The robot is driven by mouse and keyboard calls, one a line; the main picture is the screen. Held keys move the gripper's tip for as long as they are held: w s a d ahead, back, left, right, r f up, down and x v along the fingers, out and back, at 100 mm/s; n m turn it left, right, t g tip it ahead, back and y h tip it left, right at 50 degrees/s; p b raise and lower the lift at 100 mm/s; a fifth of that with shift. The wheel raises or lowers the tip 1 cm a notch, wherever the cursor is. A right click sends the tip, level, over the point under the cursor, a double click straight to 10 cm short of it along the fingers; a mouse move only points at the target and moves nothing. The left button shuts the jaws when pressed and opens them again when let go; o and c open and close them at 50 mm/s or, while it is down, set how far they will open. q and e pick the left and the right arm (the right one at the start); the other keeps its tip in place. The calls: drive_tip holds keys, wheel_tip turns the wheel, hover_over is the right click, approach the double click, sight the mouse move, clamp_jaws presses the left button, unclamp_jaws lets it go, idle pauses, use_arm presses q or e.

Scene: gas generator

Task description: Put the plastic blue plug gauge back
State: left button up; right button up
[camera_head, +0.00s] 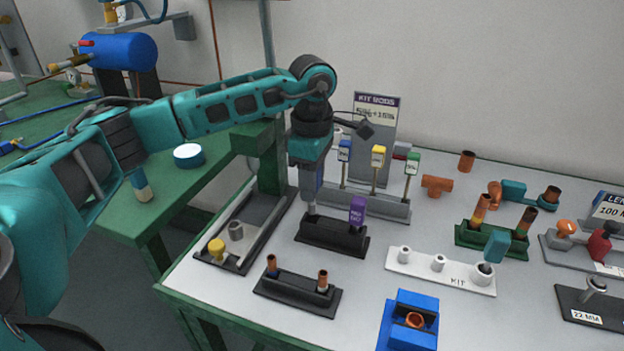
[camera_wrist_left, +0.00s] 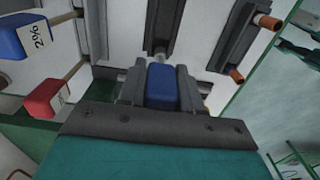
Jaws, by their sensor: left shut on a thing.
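My left gripper (camera_head: 312,190) points down above the left end of a black stand (camera_head: 333,238). It is shut on the blue plug gauge (camera_wrist_left: 162,88), which sits between both fingers in the left wrist view. The gauge's metal pin (camera_head: 311,208) points down at the stand's left end; I cannot tell if it is inside the hole. A purple gauge (camera_head: 357,210) stands upright in the right end of the same stand. The black stand also shows in the left wrist view (camera_wrist_left: 178,28). My right gripper is not in view.
Behind stands a grey rack (camera_head: 375,207) with blue, yellow and green tagged gauges. In front is a black holder (camera_head: 297,293) with two copper pieces. A dark tray (camera_head: 215,259) lies to the left, and a white KIT block (camera_head: 440,277) to the right.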

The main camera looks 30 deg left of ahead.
use_arm(q)
drive_tip(key=shift+f, duration=0.1)
idle(0.3)
drive_tip(key=shift+f+b, duration=1.85)
drive_tip(key=shift+f, duration=0.8)
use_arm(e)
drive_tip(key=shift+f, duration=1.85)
use_arm(q)
drive_tip(key=o, duration=1)
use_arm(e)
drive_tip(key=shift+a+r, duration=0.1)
use_arm(q)
drive_tip(key=shift+w+r, duration=0.1)
drive_tip(key=shift+r, duration=0.6)
wheel_tip(320, 180, up, 12)
drive_tip(key=shift+f+p, duration=0.25)
drive_tip(key=shift+p, duration=0.55)
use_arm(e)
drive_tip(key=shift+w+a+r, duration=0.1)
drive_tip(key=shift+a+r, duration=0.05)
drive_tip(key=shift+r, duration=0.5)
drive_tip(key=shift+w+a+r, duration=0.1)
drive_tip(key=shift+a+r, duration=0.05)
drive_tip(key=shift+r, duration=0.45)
